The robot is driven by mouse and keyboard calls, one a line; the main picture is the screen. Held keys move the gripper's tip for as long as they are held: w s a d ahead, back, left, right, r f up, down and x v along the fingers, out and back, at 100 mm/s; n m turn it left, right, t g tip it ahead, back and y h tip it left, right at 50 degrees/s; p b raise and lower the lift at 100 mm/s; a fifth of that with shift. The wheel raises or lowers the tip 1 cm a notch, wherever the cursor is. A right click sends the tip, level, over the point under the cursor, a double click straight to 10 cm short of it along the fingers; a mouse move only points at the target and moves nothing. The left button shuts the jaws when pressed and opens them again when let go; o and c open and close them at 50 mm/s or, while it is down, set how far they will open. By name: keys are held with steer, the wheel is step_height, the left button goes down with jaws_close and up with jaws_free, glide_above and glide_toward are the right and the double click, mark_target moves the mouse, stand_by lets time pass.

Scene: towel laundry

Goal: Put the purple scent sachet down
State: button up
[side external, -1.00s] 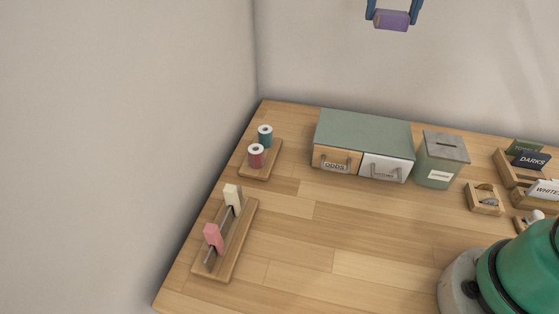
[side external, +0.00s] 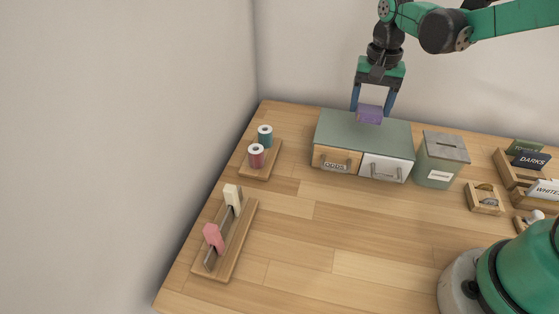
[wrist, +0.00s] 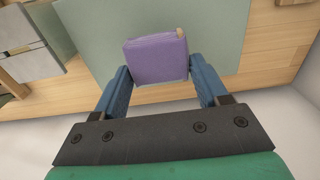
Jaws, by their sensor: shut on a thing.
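The purple scent sachet (side external: 369,114) is a small block held between the blue fingers of my gripper (side external: 373,108). In the side view it appears over the green top of the drawer box (side external: 340,128); whether it touches that top I cannot tell. In the wrist view the sachet (wrist: 157,59) sits between the fingertips, with a small tan tab at one corner. My gripper (wrist: 158,78) is shut on it. The green top (wrist: 90,25) shows below and around it.
The drawer box has a wooden drawer labelled ODDS (side external: 335,160) and a white drawer (side external: 386,168). A slotted green bin (side external: 440,160) stands close to its right. Two thread spools stand on a board (side external: 262,170) to the left. The middle of the table (side external: 330,225) is clear.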

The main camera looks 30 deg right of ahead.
mark_target(370, 106)
steer(key=shift+f, duration=1.45)
steer(key=shift+f, duration=0.15)
steer(key=o, duration=1.2)
step_height(370, 106, up, 12)
steer(key=shift+r, duration=0.1)
steer(key=s+a+f+n+t, duration=0.4)
steer(key=s+a+n+t, duration=0.2)
steer(key=s+n+t, duration=0.1)
steer(key=shift+s+f+n, duration=0.4)
steer(key=shift+s+n, duration=0.4)
steer(key=shift+n, duration=0.2)
